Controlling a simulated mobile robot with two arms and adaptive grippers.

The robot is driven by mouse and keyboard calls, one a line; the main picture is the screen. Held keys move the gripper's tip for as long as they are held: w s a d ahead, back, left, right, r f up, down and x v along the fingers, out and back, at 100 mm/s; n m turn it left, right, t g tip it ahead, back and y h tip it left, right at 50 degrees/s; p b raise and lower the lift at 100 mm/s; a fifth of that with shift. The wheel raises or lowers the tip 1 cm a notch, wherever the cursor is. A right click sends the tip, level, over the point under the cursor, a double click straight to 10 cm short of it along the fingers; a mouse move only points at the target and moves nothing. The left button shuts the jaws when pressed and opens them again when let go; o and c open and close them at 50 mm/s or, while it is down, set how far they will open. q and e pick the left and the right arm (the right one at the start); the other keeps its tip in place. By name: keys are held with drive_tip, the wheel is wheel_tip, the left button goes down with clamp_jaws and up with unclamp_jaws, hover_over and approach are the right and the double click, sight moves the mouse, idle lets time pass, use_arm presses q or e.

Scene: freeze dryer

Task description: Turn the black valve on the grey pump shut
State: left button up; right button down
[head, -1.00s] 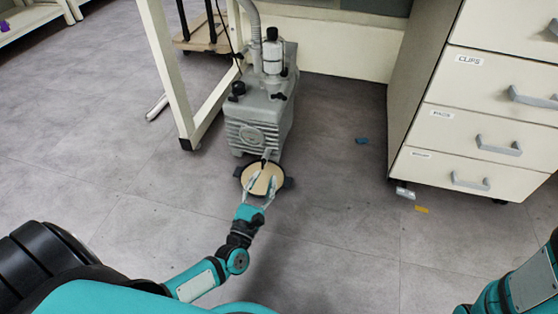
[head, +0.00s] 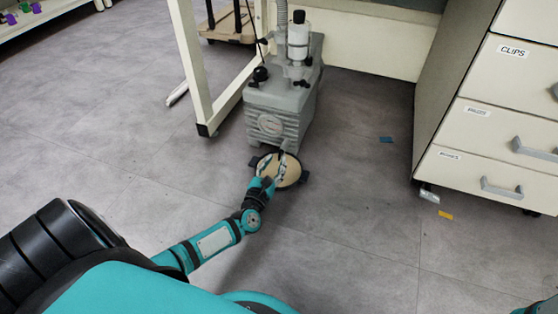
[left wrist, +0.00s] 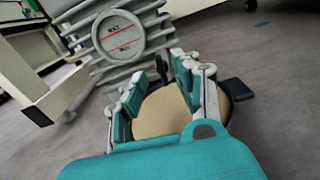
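The grey pump (head: 285,105) stands on the floor beside a white table leg. A black knob (head: 260,74) sits on its top left, and a black lever (head: 300,83) shows at the foot of its white-and-black cylinder. I cannot tell which part is the valve. My left gripper (head: 275,158) is low in front of the pump, over a tan round disc (head: 293,176). My right gripper is out of view.
The tan disc has a dark rim and black feet, and also shows in the left wrist view (left wrist: 160,115). The table leg (head: 192,65) stands close left of the pump. A drawer cabinet (head: 480,150) stands at right. Floor between cabinet and pump is mostly clear.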

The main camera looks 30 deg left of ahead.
sight(279, 156)
use_arm(q)
drive_tip(key=shift+b+x, duration=0.55)
drive_tip(key=shift+x, duration=1.45)
clamp_jaws()
